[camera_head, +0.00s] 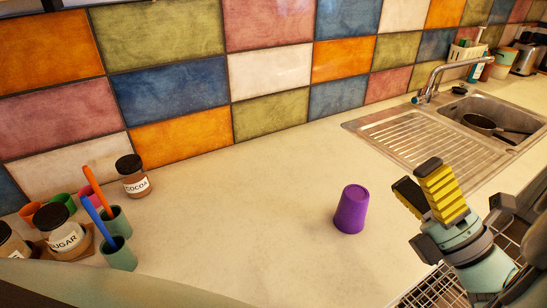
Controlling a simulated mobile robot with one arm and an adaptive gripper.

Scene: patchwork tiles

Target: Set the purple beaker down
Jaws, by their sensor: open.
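The purple beaker (350,212) stands on the pale countertop (265,230), its narrower closed end up, so it looks upside down. It is apart from my gripper. My gripper (420,182), with yellow ribbed finger pads, is to the right of the beaker and a little above the counter. Its fingers look apart and nothing shows between them.
At the left are a cocoa jar (132,177), a sugar jar (60,230) and green cups (116,222) holding an orange and a blue utensil. At the right is a metal sink (480,100) with a drainboard, tap and dark pan. The middle counter is clear.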

